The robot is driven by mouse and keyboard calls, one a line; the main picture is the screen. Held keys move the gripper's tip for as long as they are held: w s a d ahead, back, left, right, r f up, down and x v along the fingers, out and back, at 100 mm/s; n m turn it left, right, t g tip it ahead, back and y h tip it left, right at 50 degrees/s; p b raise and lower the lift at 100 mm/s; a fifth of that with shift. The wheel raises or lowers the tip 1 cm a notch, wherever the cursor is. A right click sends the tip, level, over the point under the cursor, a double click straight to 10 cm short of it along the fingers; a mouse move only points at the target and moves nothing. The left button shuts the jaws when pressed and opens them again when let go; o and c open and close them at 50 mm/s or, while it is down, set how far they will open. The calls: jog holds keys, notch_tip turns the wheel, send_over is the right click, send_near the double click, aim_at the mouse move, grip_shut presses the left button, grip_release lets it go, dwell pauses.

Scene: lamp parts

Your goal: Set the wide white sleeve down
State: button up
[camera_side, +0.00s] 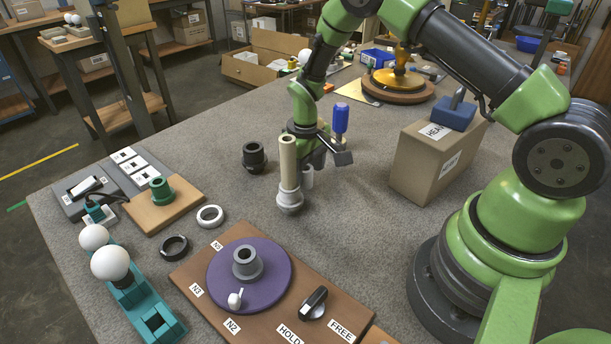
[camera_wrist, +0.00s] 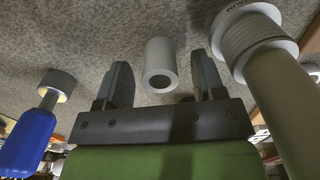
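My gripper (camera_side: 313,160) is low over the table behind the post. In the wrist view my gripper (camera_wrist: 162,82) is open, and neither finger appears to touch the sleeve.
The cream post (camera_side: 288,160) with its white threaded base stands close by; it fills the right of the wrist view (camera_wrist: 262,48). A blue-handled tool (camera_side: 341,118) is on the other side. A dark collar (camera_side: 254,158), white ring (camera_side: 210,216) and purple disc (camera_side: 222,276) lie around. A box (camera_side: 420,165) stands right.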

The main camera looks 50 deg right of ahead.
aim_at(305, 168)
jog(key=c, duration=1)
jog(key=shift+o, duration=0.2)
jog(key=shift+r, duration=0.15)
notch_tip(305, 168, up, 9)
jog(key=shift+f, duration=0.15)
jog(key=s+r+n, duration=0.1)
jog(key=s+n, duration=0.8)
jog(key=s, duration=0.3)
jog(key=f, duration=0.3)
jog(key=a+f, duration=0.1)
jog(key=f, duration=0.1)
jog(key=shift+f, duration=2.35)
